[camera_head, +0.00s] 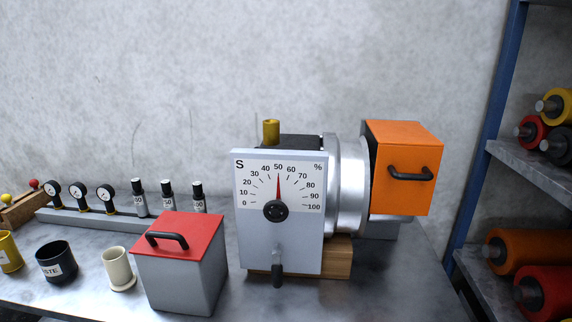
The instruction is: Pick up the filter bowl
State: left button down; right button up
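Three small vessels stand at the front left of the bench, and I cannot tell for sure which is the filter bowl. They are a cream cup (118,268) with a handle, a black cup (57,263) with a partly readable label ending in "STE", and a yellow cup (9,252) cut off by the left edge. All three stand upright on the grey bench (95,303). Neither of my grippers is in view.
A grey box with a red lid (190,231) stands right of the cream cup. A dial machine (280,240) with a silver drum (349,185) and orange box (402,165) fills the middle. Gauges and small bottles (139,198) line the back. Shelves with rollers (537,250) stand right.

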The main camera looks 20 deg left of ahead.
aim_at(116, 263)
jog(key=u, duration=1.75)
